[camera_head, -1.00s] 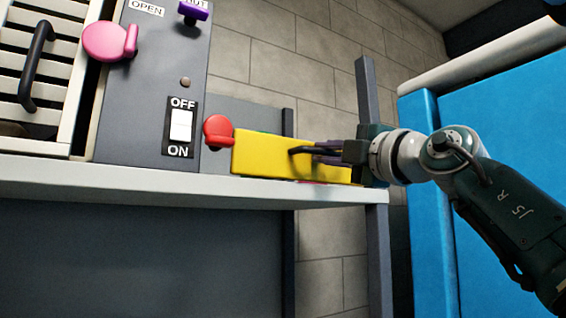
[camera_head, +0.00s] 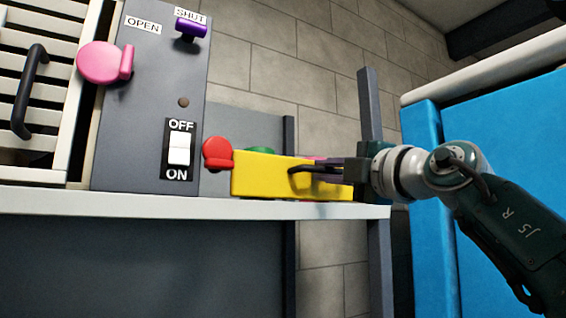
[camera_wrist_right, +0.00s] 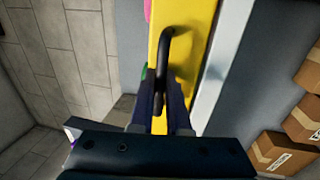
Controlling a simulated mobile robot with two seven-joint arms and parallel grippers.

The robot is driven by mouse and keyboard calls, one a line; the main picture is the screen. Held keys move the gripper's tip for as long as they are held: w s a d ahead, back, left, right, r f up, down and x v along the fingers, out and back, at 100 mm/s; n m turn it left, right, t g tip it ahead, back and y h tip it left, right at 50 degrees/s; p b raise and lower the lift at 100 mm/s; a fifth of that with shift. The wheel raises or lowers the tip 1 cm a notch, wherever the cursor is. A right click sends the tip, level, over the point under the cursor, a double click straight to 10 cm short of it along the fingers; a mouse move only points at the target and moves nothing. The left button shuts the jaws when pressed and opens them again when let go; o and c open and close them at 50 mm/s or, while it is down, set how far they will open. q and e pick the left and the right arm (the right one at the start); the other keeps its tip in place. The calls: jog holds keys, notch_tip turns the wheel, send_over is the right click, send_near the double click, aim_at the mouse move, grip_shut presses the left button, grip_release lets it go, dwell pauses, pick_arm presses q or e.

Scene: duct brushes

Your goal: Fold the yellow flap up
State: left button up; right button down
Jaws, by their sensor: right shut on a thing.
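The yellow flap (camera_head: 262,176) stands along the front right of the shelf in the head view, with a black handle (camera_head: 300,171) on its face. My right gripper (camera_head: 318,168) comes in from the right and is shut on this handle. In the right wrist view, the yellow flap (camera_wrist_right: 188,40) runs up the middle, and the black handle (camera_wrist_right: 166,62) reaches down between the fingers of my right gripper (camera_wrist_right: 163,100). My left gripper is not in view.
A red knob (camera_head: 217,153) sits just left of the flap. A grey panel carries an OFF/ON switch (camera_head: 179,148), a pink knob (camera_head: 100,62) and a purple lever (camera_head: 190,29). A blue panel (camera_head: 500,130) stands at right. Cardboard boxes (camera_wrist_right: 295,120) show in the wrist view.

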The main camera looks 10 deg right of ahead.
jog(key=shift+r, duration=0.15)
jog(key=c, duration=1.2)
grip_release()
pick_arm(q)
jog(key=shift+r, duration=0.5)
pick_arm(e)
jog(key=shift+o, duration=0.2)
pick_arm(q)
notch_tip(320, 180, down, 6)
jog(key=b, duration=0.6)
pick_arm(e)
jog(key=v, duration=1)
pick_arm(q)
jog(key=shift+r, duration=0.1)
